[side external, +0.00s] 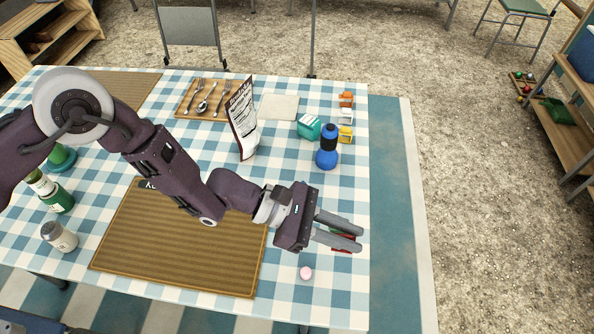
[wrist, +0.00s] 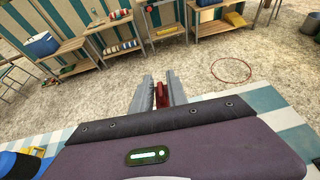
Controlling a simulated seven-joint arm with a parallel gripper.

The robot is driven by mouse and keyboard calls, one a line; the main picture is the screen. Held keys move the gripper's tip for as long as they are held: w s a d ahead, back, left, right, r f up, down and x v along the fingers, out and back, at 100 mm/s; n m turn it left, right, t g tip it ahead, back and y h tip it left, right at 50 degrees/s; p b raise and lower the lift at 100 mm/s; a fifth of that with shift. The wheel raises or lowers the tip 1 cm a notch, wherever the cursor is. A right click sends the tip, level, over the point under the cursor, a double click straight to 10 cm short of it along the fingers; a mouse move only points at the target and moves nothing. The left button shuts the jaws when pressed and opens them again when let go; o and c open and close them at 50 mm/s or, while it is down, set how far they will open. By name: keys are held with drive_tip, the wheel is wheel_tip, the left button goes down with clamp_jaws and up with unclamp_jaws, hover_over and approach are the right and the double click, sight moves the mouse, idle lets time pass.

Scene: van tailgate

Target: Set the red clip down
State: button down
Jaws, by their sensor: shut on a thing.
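My gripper (side external: 358,237) reaches over the right edge of the checked table, with its fingers pointing right. It is shut on the red clip (side external: 342,248), which shows only partly below the fingers. In the wrist view the red clip (wrist: 161,95) sits between the two grey fingers of my gripper (wrist: 159,77). I cannot tell how high the clip is above the cloth.
An orange clip (side external: 346,100), a white one (side external: 347,116) and a yellow one (side external: 345,134) stand near the right edge. The checked cloth (side external: 335,290) is otherwise bare there.

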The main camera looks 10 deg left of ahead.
drive_tip(key=shift+s+a, duration=0.1)
drive_tip(key=s+a+f+m+g+y, duration=0.25)
drive_tip(key=s+a+m+g, duration=0.2)
drive_tip(key=a, duration=0.55)
drive_tip(key=s+a+f+m+g+y, duration=0.1)
drive_tip(key=s+a+m+g+y, duration=0.35)
drive_tip(key=a, duration=0.45)
drive_tip(key=s+a+f+m+g+y, duration=0.25)
drive_tip(key=s+a+m, duration=0.2)
drive_tip(key=a, duration=0.55)
drive_tip(key=a+r+m+y, duration=0.2)
drive_tip(key=a+m+y, duration=0.55)
drive_tip(key=a, duration=0.95)
drive_tip(key=w+a+r+m+t+y, duration=0.1)
drive_tip(key=a+r+m+t+y, duration=0.2)
drive_tip(key=a, duration=0.8)
drive_tip(key=w+a+r+m+t+y, duration=0.15)
drive_tip(key=a+m+y, duration=0.25)
drive_tip(key=a, duration=0.8)
drive_tip(key=w+a+r+m+t+y, duration=0.1)
drive_tip(key=w+a+r+m+t, duration=0.3)
drive_tip(key=w+a+m+t, duration=0.4)
drive_tip(key=w+a+r+m+t+y, duration=0.1)
drive_tip(key=w+a+r+m+t, duration=0.3)
drive_tip(key=a, duration=0.6)
drive_tip(key=shift+t, duration=0.5)
wheel_tip(320, 180, down, 18)
drive_tip(key=shift+w+f, duration=0.15)
